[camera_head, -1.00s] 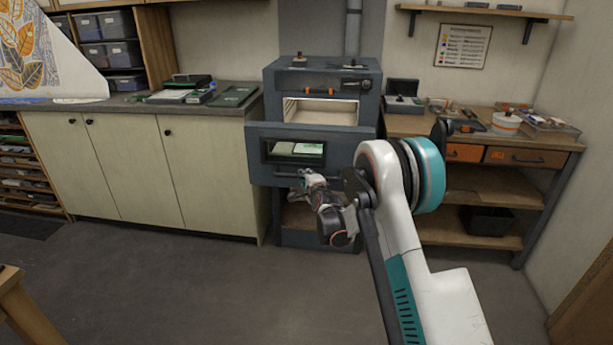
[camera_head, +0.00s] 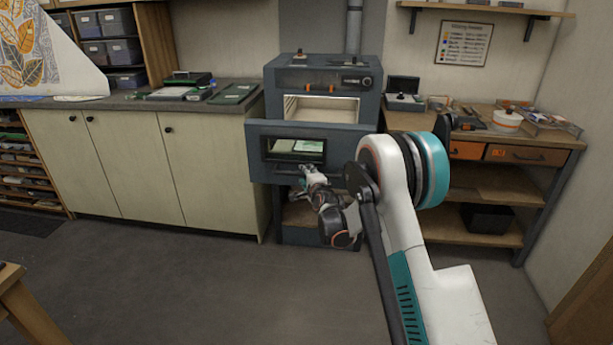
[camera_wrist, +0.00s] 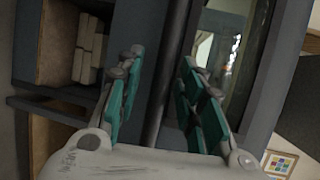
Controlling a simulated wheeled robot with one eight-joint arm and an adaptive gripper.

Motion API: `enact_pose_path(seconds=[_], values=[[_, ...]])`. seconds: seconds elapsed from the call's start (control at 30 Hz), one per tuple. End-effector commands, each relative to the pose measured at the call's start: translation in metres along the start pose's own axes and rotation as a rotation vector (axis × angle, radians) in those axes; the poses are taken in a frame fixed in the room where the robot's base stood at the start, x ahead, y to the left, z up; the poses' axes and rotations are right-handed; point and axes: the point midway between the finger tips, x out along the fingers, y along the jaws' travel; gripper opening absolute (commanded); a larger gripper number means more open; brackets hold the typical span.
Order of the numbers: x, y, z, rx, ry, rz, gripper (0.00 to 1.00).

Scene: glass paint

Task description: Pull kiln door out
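The kiln (camera_head: 322,72) is a dark grey box against the back wall, with its light chamber opening (camera_head: 320,109) showing. The kiln door (camera_head: 352,150) is a grey panel with a dark window, standing below and in front of that opening. Its dark handle bar (camera_head: 284,169) runs under the window. My gripper (camera_head: 301,172) is at the right part of the handle. In the wrist view, the green-padded fingers of my gripper (camera_wrist: 160,62) are apart, one on each side of the dark handle bar (camera_wrist: 156,105). I see gaps between pads and bar.
A cream cabinet (camera_head: 130,165) with a counter stands left of the kiln. A wooden workbench (camera_head: 485,195) with drawers and shelves stands to the right. A wooden table corner (camera_head: 25,315) shows at lower left. The floor (camera_head: 190,280) in front of the kiln is clear.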

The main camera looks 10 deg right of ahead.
Motion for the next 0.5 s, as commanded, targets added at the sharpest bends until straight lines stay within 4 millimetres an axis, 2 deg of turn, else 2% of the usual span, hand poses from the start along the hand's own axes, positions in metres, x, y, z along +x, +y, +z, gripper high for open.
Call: enact_pose_path(seconds=[0.3,0.5], values=[[-0.062,-0.001,0.000,0.000,0.001,0.000,0.35],[-0.095,0.000,-0.001,0.000,0.001,0.000,0.35]])
